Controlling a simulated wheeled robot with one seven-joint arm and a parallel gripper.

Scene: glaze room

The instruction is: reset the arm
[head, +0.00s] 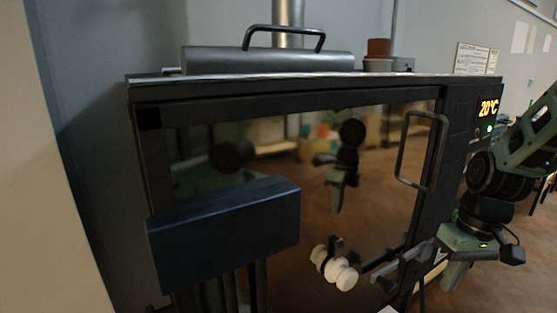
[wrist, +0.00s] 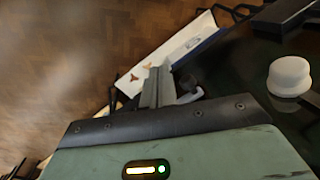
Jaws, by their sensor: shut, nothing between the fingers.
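My gripper (head: 380,277) is low in front of the right side of a dark kiln (head: 290,95), its fingers pointing left. The fingers are shut and empty; they also show in the wrist view (wrist: 155,86). A white knob (head: 343,276) on the kiln's front is just left of the fingertips, apart from them as far as I can tell. The knob also shows in the wrist view (wrist: 288,76), right of the fingers. My arm comes in from the right edge of the head view, bent down at the wrist.
The kiln's glass front reflects my arm. A dark blue block (head: 225,225) stands before the lower left. A white panel (wrist: 180,50) lies beyond the fingers. Wooden floor (wrist: 75,50) shows left.

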